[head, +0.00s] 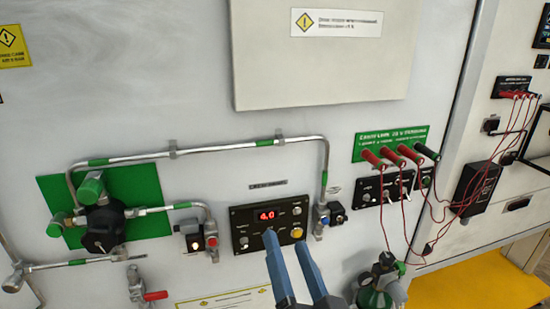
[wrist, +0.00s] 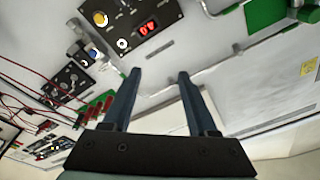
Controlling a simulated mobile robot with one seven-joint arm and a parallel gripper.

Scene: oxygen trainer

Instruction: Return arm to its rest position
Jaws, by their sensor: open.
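My gripper (head: 281,240) reaches up from the bottom of the head view, in front of the lower part of the black control panel (head: 248,218). Its two blue-grey fingers are apart with nothing between them. In the wrist view my gripper (wrist: 157,76) is also open and empty, and the panel's red display (wrist: 146,28) shows beyond the fingertips at the top. The display reads 4.0 in the head view. I cannot tell how far the fingertips are from the panel. The fingers hide a little of its lower edge.
Metal pipes (head: 255,144) run along the wall around the panel. A regulator (head: 102,217) is at left. A green gas cylinder (head: 376,297) stands at lower right. Red cables (head: 403,215) hang from the sockets at right. A yellow surface (head: 470,290) lies below.

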